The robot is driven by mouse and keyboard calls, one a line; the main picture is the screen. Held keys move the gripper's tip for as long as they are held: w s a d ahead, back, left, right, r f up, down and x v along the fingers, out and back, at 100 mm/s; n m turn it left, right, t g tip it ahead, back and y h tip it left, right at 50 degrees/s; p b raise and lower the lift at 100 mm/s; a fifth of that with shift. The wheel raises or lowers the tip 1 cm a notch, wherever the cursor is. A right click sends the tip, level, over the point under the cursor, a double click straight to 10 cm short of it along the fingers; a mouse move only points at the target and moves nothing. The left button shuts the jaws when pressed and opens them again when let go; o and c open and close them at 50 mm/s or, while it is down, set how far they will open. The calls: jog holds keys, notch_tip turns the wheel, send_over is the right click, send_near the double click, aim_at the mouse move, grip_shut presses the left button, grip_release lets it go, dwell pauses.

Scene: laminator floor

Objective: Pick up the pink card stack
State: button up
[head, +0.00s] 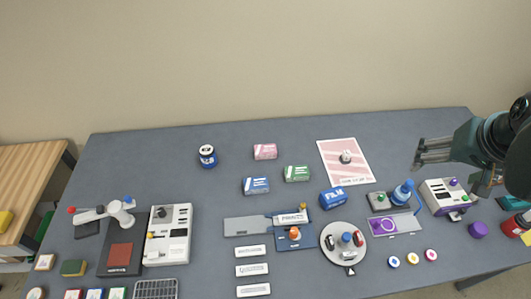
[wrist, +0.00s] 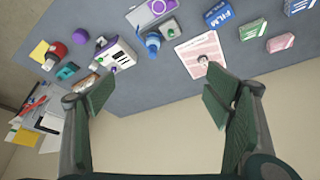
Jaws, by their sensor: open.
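The pink card stack (head: 265,151) is a small pink and white block lying at the back middle of the grey table in the head view. It also shows near the upper right edge of the wrist view (wrist: 280,43). My gripper (head: 422,152) is at the right of the head view, above the back right of the table, well to the right of the pink stack. In the wrist view my gripper (wrist: 160,97) has its fingers wide apart with nothing between them. Nothing hides the pink stack.
A green stack (head: 296,173) and a blue stack (head: 256,185) lie just in front of the pink stack. A dark blue jar (head: 208,156) stands left of it.

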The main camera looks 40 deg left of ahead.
jog(key=w+a+f+n+g, duration=0.15)
jog(key=w+a, duration=0.25)
jog(key=a, duration=0.4)
jog(key=w+a+f, duration=0.2)
jog(key=w+a, duration=0.2)
jog(key=a, duration=0.3)
jog(key=n+g+h+b, duration=0.1)
jog(key=n+g, duration=0.2)
jog(key=n, duration=0.2)
send_over(265, 149)
jog(key=f, duration=2.8)
jog(key=shift+w+d+f, duration=0.15)
jog(key=shift+w+f, duration=0.05)
jog(key=shift+w, duration=0.1)
jog(key=shift+s+a+f, duration=0.2)
jog(key=shift+a+f, duration=0.1)
jog(key=shift+f, duration=1.3)
